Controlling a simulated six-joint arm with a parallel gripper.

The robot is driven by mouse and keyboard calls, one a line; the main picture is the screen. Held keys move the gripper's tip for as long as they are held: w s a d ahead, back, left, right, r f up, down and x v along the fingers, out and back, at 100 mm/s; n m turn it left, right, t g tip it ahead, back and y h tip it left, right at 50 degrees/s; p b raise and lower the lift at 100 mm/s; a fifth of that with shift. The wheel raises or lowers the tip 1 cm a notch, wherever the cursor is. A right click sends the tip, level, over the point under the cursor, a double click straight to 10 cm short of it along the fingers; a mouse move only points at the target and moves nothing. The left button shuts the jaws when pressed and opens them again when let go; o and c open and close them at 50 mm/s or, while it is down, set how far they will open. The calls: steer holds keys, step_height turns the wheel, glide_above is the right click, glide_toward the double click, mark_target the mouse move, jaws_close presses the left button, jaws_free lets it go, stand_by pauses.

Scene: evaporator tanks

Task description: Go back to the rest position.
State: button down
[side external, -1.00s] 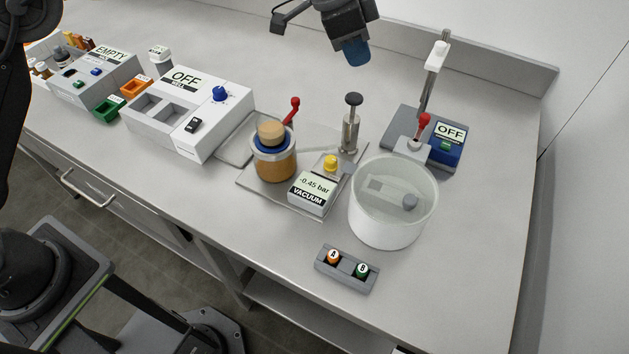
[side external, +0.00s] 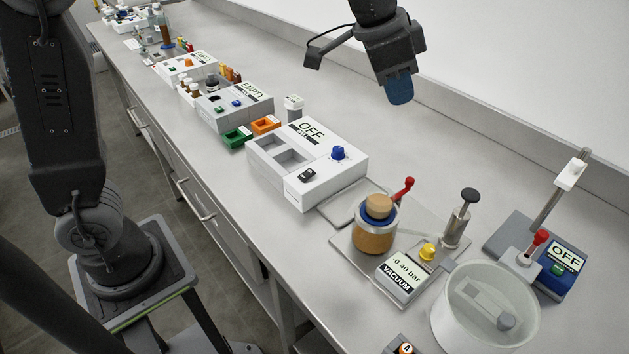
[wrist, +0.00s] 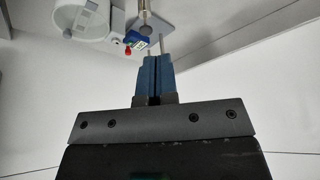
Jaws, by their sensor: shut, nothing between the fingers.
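My gripper (side external: 399,95) hangs high above the back of the bench, in the air behind the white OFF box. Its blue fingers are shut and hold nothing. In the wrist view the fingers (wrist: 155,60) are together with clear space around them. My gripper touches nothing on the bench.
The white OFF box (side external: 345,180), an amber jar with a tan stopper (side external: 375,233), a vacuum gauge reading -0.40 bar (side external: 403,277), a clear round tub (side external: 460,325) and a blue OFF unit (side external: 564,270) stand below. The EMPTY box (side external: 228,113) is farther left.

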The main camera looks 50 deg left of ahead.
steer(key=s+a+f+n+y, duration=0.1)
steer(key=s+a+f+n, duration=0.1)
steer(key=s+a, duration=0.2)
steer(key=s+a+f+n+t+y, duration=0.1)
steer(key=s+a, duration=0.4)
steer(key=s, duration=0.6)
steer(key=s+a+f+n, duration=0.2)
steer(key=s+a+n, duration=0.2)
steer(key=s, duration=0.4)
steer(key=shift+a+f+n+t+y, duration=0.3)
steer(key=shift+f+t+y, duration=0.1)
